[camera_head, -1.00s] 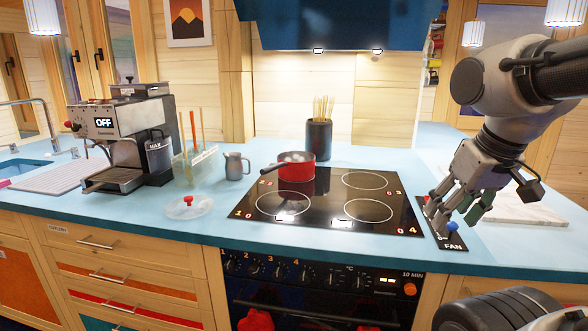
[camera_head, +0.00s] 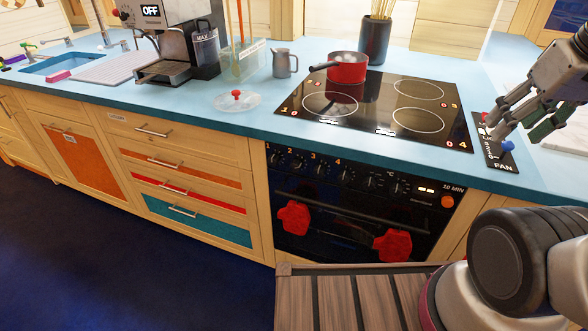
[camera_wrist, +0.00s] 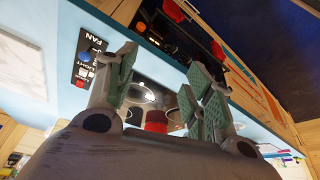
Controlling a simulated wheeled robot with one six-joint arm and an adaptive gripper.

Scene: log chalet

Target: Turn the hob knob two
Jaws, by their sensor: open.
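Hob knob two (camera_head: 298,162) is a small dark knob on the black oven's front panel, under an orange 2. It is second from the left in a row of similar numbered knobs. My gripper (camera_head: 514,124) is above the counter at the right, close over the fan and light switch panel, well right of and higher than the knob. Its fingers are apart with nothing between them, as the wrist view (camera_wrist: 165,85) also shows. In that view the oven front is at the top, and I cannot make out knob two there.
The black hob (camera_head: 375,108) carries a red pot (camera_head: 348,70). Red mitts (camera_head: 293,218) hang on the oven door. The switch panel (camera_head: 494,146) has a blue knob. A coffee machine (camera_head: 170,35) stands left. Floor is clear before the drawers.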

